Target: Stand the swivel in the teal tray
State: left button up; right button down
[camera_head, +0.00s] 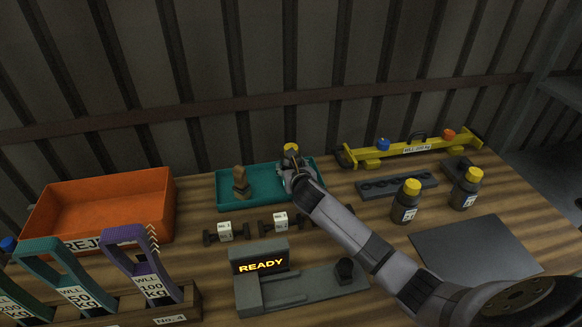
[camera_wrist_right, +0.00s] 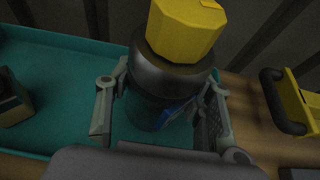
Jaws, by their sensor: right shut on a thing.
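The swivel, which I take to be the dark cylinder with a faceted yellow top (camera_wrist_right: 180,75), is in my right gripper (camera_wrist_right: 160,115). Its yellow top also shows in the head view (camera_head: 291,147). The right gripper (camera_head: 291,166) is shut on it, one finger on each side, over the right part of the teal tray (camera_head: 222,204). The swivel looks close to upright in the wrist view. Its lower end is hidden, so I cannot tell whether it touches the tray floor. My left gripper is not in view.
A brown-topped part (camera_head: 240,183) stands in the tray's left part. An orange reject bin (camera_head: 105,205) is to the left. A yellow beam (camera_head: 410,150) and two yellow-capped bottles (camera_head: 405,203) are to the right. Small labelled pieces (camera_head: 226,232) and a READY fixture (camera_head: 262,262) lie in front.

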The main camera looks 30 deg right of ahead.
jog(key=c, duration=0.8)
grip_release()
jog(key=shift+o, duration=0.2)
jog(key=shift+r, duration=0.1)
jog(key=v, duration=1.2)
